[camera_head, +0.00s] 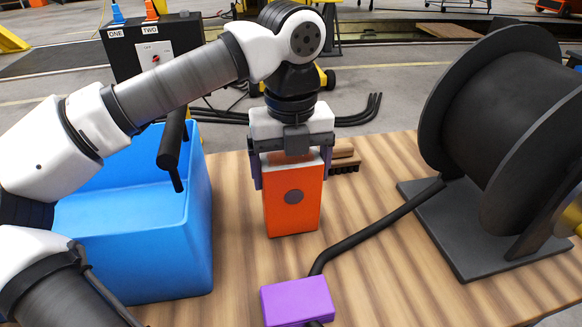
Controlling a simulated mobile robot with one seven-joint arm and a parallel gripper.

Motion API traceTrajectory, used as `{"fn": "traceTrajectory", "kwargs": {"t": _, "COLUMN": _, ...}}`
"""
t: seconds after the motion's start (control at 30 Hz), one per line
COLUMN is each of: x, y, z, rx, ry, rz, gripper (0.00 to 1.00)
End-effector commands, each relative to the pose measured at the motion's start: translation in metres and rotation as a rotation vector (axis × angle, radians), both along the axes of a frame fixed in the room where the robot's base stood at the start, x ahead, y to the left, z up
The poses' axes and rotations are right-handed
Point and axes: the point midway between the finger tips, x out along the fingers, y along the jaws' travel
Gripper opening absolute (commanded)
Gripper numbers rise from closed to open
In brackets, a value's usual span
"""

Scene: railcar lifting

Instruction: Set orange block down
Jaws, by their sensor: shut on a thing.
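The orange block (292,213) is an upright box with a grey round spot on its front face. My gripper (292,170) points straight down and is shut on the upper part of the block, one finger on each side. The block is over the middle of the striped wooden table (235,270). Its lower edge looks at or just above the table top; I cannot tell whether it touches.
A blue bin (150,245) stands to the left. A purple block (297,301) lies in front, with a black cable (375,232) running to the black reel (500,110) at right. A wooden brush (345,158) lies behind the block. Table space is clear right of the block.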

Motion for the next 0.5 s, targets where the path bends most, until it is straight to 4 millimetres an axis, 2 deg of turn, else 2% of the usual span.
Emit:
{"fn": "traceTrajectory", "kwargs": {"t": 0.2, "x": 0.0001, "y": 0.0001, "z": -0.0035, "rx": 0.0, "ry": -0.001, "rz": 0.001, "gripper": 0.3}}
{"fn": "traceTrajectory", "kwargs": {"t": 0.23, "x": 0.0, "y": 0.0001, "z": -0.0037, "rx": 0.0, "ry": 0.0, "rz": 0.0, "gripper": 0.88}}
{"fn": "traceTrajectory", "kwargs": {"t": 0.33, "x": 0.0, "y": 0.0001, "z": -0.0026, "rx": 0.0, "ry": 0.0, "rz": 0.0, "gripper": 1.0}}
{"fn": "traceTrajectory", "kwargs": {"t": 0.5, "x": 0.0, "y": 0.0, "z": -0.0025, "rx": 0.0, "ry": 0.0, "rz": 0.0, "gripper": 1.0}}
